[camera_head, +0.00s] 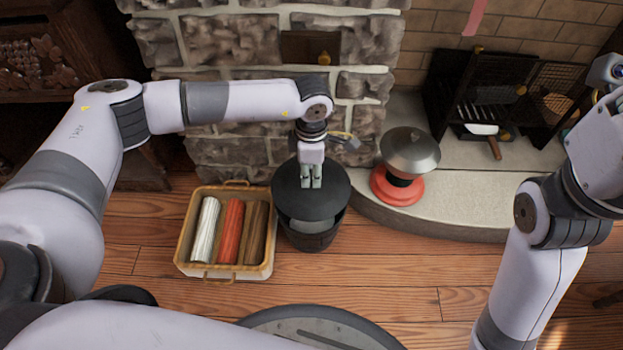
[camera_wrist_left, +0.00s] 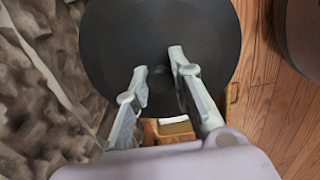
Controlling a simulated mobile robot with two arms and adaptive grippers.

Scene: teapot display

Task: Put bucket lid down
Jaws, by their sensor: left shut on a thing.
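The bucket lid (camera_head: 290,192) is a dark round disc, held over the dark bucket (camera_head: 312,241) on the wood floor. The lid covers the back of the bucket's opening, and something grey shows inside below its front edge. I cannot tell whether lid and rim touch. My left gripper (camera_head: 311,184) comes down from above and is shut on the lid near its middle. The grip point is hard to make out. In the left wrist view the lid (camera_wrist_left: 205,30) fills the upper middle, with the fingers (camera_wrist_left: 158,62) against it.
A crate (camera_head: 190,268) with white, red and brown rolls stands directly left of the bucket. The raised stone hearth (camera_head: 455,205) is on the right, holding a grey-topped, red-based object (camera_head: 398,190). A stone wall (camera_head: 230,145) stands behind.

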